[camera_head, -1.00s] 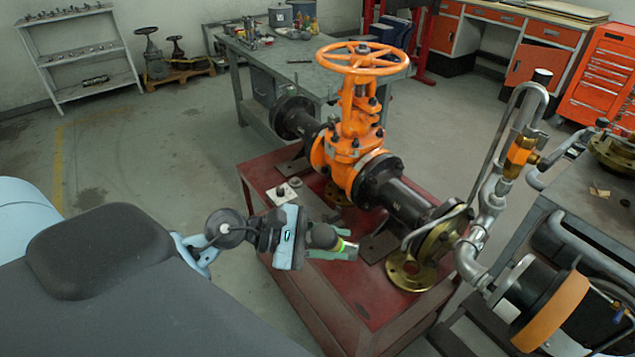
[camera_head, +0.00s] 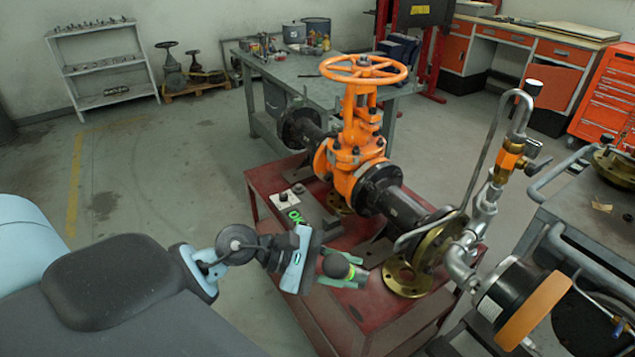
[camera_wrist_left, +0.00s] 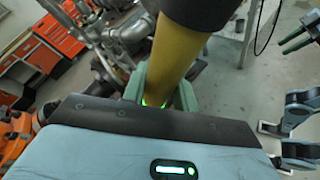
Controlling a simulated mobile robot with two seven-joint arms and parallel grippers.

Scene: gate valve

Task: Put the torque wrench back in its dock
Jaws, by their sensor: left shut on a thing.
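My left gripper (camera_head: 345,273) is shut on the torque wrench (camera_head: 335,265), above the front part of the red stand. In the head view the wrench shows as a short dark rounded end with a yellow-green ring. In the left wrist view the wrench (camera_wrist_left: 178,55) is a thick yellow shaft with a dark end, between the green fingers, with a green glow at its base. I cannot make out the dock for certain. A small white plate (camera_head: 284,199) with a dark knob lies on the stand, beside a green "OK" sign (camera_head: 294,216). Greenish prongs, possibly my right gripper, show at the wrist view's right edge.
The orange gate valve (camera_head: 358,160) and its dark flanged pipe stand on the red stand (camera_head: 265,180), just behind my gripper. Grey pipework (camera_head: 487,205) and a cart with an orange-rimmed drum (camera_head: 550,310) block the right. Open floor lies to the left.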

